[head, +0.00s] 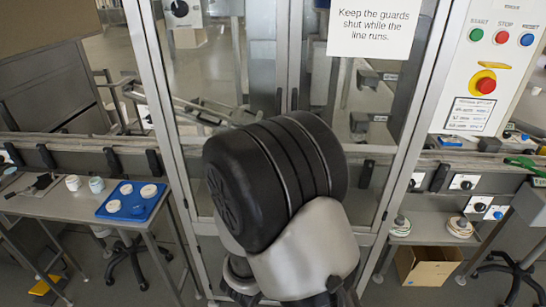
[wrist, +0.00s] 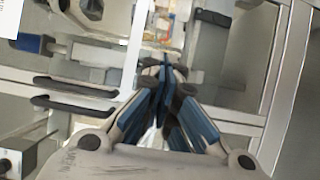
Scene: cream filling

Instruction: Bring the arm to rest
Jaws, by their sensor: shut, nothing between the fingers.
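My gripper shows in the wrist view (wrist: 163,68), with its blue-padded fingers drawn together at the tips and nothing between them. In the head view my arm's large black joint and pale link fill the middle, and the gripper itself is hidden there. Behind the arm stand the glazed guard doors (head: 225,75) of the machine, which look shut. In the wrist view two black door handles (wrist: 75,87) lie to the left of the fingers. I cannot tell how far the fingers are from the doors.
A side table at the left bears a blue tray (head: 108,211) with white round pieces, and small jars (head: 73,183). A control panel (head: 490,75) with coloured buttons is at the right. A cardboard box (head: 428,265) sits low at the right. A paper notice (head: 373,32) hangs on the guard.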

